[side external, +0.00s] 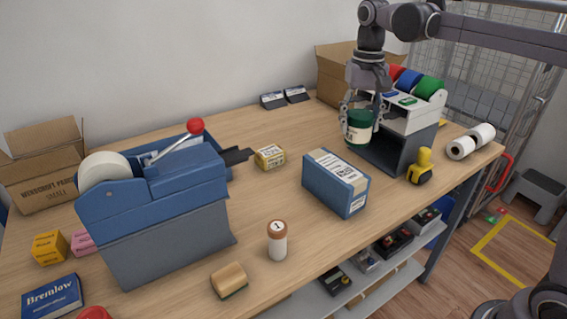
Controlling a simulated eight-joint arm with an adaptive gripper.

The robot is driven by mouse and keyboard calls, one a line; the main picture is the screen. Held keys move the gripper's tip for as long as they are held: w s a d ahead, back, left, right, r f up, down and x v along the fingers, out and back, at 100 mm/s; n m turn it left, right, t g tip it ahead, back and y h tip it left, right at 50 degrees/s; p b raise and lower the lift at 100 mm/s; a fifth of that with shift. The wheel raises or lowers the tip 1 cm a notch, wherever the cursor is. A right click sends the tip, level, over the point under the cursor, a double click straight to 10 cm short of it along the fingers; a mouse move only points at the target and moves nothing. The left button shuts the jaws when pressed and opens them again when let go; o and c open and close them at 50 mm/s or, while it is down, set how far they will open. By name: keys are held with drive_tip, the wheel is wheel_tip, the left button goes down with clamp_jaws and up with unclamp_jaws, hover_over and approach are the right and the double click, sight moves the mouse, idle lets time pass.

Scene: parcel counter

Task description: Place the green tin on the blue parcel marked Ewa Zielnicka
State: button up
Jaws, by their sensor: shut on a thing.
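The tin is to the right of and farther back than the blue parcel (334,187), beside the grey dispenser. It seems to be held above the table, though the exact height is hard to tell. The blue parcel lies on the table with its top clear.
A grey dispenser with coloured rolls (402,126) stands close right of the tin. A yellow tape tool (421,167) is right of the parcel. A blue machine with a red-knobbed lever (163,205) fills the left. Table is clear behind the parcel.

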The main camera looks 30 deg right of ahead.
drive_tip(key=a, duration=0.1)
drive_tip(key=w+a+f, duration=0.2)
drive_tip(key=shift+w+a+f, duration=0.1)
drive_tip(key=shift+a+f, duration=0.15)
drive_tip(key=shift+a, duration=0.1)
drive_tip(key=shift+f, duration=2)
drive_tip(key=shift+f, duration=0.2)
drive_tip(key=o, duration=1.2)
drive_tip(key=shift+o, duration=0.2)
wheel_tip(320, 180, up, 11)
drive_tip(key=s+f+n+t, duration=0.2)
drive_tip(key=s+f, duration=0.4)
drive_tip(key=s, duration=0.3)
drive_tip(key=s+d+f+n+t, duration=0.1)
drive_tip(key=s+f+n+t, duration=0.2)
drive_tip(key=s+f+t, duration=0.2)
drive_tip(key=s+f, duration=0.2)
drive_tip(key=s, duration=0.2)
drive_tip(key=shift+s+f, duration=0.25)
drive_tip(key=shift+s, duration=0.1)
